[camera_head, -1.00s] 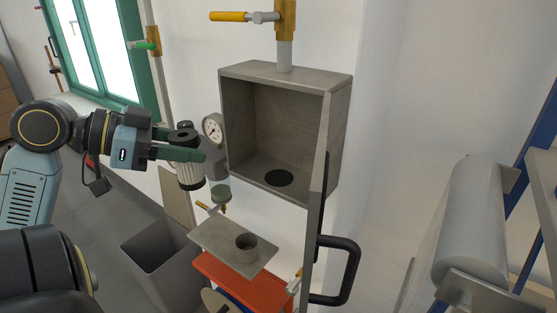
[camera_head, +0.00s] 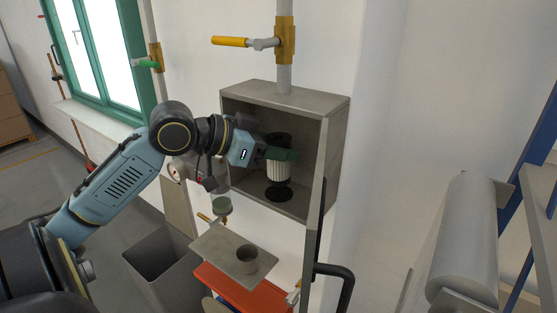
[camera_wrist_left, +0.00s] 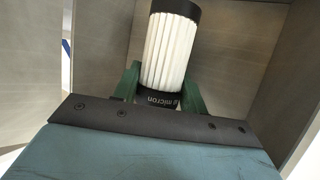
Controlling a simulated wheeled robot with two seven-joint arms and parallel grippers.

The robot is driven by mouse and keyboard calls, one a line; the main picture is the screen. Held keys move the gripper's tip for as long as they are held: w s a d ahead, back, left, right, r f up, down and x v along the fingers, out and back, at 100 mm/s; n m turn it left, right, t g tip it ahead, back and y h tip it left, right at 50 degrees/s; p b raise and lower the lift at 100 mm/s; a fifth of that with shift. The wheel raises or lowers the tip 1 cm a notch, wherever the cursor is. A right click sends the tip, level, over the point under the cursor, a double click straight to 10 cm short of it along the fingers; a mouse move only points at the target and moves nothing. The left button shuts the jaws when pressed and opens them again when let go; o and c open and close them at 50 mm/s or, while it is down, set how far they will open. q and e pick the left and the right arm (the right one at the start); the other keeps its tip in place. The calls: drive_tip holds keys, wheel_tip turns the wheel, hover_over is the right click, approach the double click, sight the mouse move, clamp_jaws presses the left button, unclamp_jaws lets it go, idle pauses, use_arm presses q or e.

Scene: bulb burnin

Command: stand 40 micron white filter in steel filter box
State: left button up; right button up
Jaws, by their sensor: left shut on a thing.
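The white pleated filter (camera_head: 280,168) with black end caps is inside the open steel filter box (camera_head: 290,98). It looks upright, above the dark round hole (camera_head: 279,193) in the box floor; I cannot tell whether it touches the floor. My left gripper (camera_head: 281,154) reaches in from the left and is shut on the filter near its upper end. In the left wrist view the filter (camera_wrist_left: 170,50) sits between the green fingers (camera_wrist_left: 160,88), with "micron" lettering on the near cap. The number is partly hidden. My right gripper is not in view.
A yellow-handled valve (camera_head: 284,42) is above.

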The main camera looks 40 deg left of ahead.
sight(272, 163)
use_arm(q)
drive_tip(key=shift+f, duration=1.75)
drive_tip(key=o, duration=1)
drive_tip(key=shift+f, duration=0.1)
drive_tip(key=shift+r, duration=0.2)
drive_tip(key=shift+s+a+r, duration=0.1)
drive_tip(key=shift+s+a, duration=0.2)
drive_tip(key=shift+s, duration=0.25)
drive_tip(key=b+v, duration=0.1)
drive_tip(key=v, duration=0.9)
drive_tip(key=shift+s+r, duration=0.25)
drive_tip(key=shift+s, duration=0.05)
